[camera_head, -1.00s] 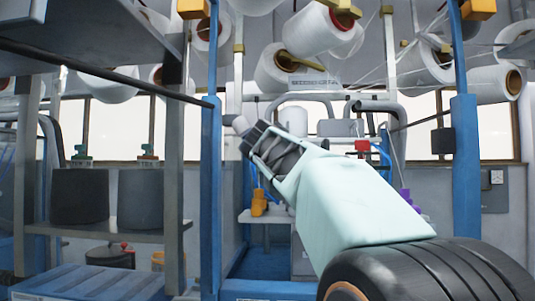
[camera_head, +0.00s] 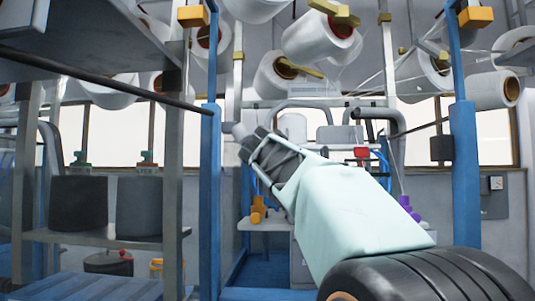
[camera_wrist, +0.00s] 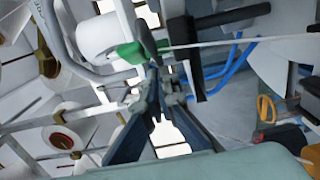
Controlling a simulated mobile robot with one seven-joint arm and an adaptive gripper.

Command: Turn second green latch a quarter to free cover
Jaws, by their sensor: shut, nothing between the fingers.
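In the wrist view a green piece (camera_wrist: 135,52), which looks like a latch, lies just beyond my gripper's fingertips. A dark bar crosses beside it, and a smaller green part shows to its right. I cannot tell which latch this is or how far it is turned. My gripper (camera_wrist: 158,80) is shut with nothing in it, close to the green piece; I cannot tell whether they touch. In the head view my gripper (camera_head: 240,135) points up and left in front of the grey machine frame. No green latch can be made out there, and the cover cannot be made out.
White yarn cones (camera_head: 322,36) hang overhead with strands running down. Blue posts (camera_head: 210,200) stand left and right of my arm. In the wrist view blue tubes (camera_wrist: 228,68) run near the green piece.

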